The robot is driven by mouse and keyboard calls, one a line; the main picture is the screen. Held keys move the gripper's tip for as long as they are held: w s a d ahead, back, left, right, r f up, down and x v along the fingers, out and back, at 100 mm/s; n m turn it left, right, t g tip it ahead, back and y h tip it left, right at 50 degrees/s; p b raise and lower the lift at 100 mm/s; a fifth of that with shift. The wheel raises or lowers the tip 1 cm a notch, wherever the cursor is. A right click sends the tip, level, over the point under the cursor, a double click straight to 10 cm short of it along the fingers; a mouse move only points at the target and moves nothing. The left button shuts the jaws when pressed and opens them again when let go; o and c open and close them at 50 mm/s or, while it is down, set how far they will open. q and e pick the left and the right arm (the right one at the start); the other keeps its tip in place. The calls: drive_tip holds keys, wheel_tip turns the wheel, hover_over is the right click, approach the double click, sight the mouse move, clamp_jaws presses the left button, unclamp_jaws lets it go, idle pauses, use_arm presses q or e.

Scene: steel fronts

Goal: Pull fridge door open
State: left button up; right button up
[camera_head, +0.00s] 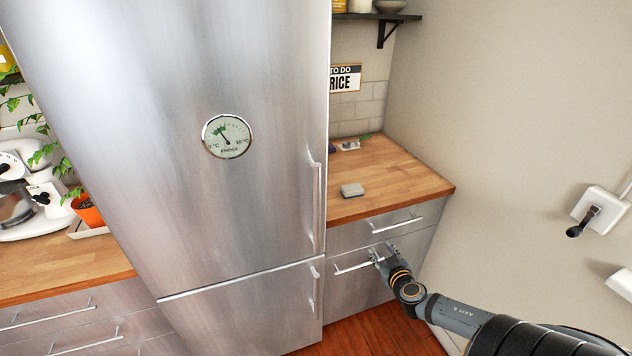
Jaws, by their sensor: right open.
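The steel fridge door (180,170) fills the middle of the head view, with a round thermometer dial (227,136) on it. Its vertical handle (316,205) is on the right edge. The door looks shut, with a thin seam above the lower freezer door (240,310), which has a shorter handle (312,288). My right gripper (376,257) is open, in front of the drawers to the right of the fridge, beside the right end of a drawer handle (352,267). It is apart from the fridge handle, lower and to the right. My left gripper is not in view.
A wooden counter (400,185) with a small grey block (352,190) stands right of the fridge, above steel drawers. A wall (520,100) bounds the right side. A left counter (60,262) holds a potted plant (88,210) and a white appliance (30,205).

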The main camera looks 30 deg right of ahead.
drive_tip(key=w+a+r+t+y, duration=0.25)
drive_tip(key=a+r, duration=0.35)
drive_tip(key=r, duration=0.4)
drive_tip(key=n+t+y+p, duration=0.1)
drive_tip(key=t+y+p, duration=0.1)
drive_tip(key=t+y, duration=0.1)
approach(320, 195)
drive_tip(key=w+b, duration=0.1)
drive_tip(key=w, duration=0.1)
drive_tip(key=w+b, duration=0.1)
drive_tip(key=w, duration=0.1)
drive_tip(key=w+b, duration=0.2)
drive_tip(key=shift+f, duration=0.4)
drive_tip(key=w, duration=0.1)
drive_tip(key=w+r+p, duration=0.1)
drive_tip(key=w, duration=0.1)
drive_tip(key=shift+w+d, duration=0.15)
drive_tip(key=shift+w+p, duration=0.35)
drive_tip(key=shift+p, duration=0.15)
drive_tip(key=shift+w+f+p, duration=0.25)
drive_tip(key=shift+w+p, duration=0.05)
drive_tip(key=shift+w, duration=0.35)
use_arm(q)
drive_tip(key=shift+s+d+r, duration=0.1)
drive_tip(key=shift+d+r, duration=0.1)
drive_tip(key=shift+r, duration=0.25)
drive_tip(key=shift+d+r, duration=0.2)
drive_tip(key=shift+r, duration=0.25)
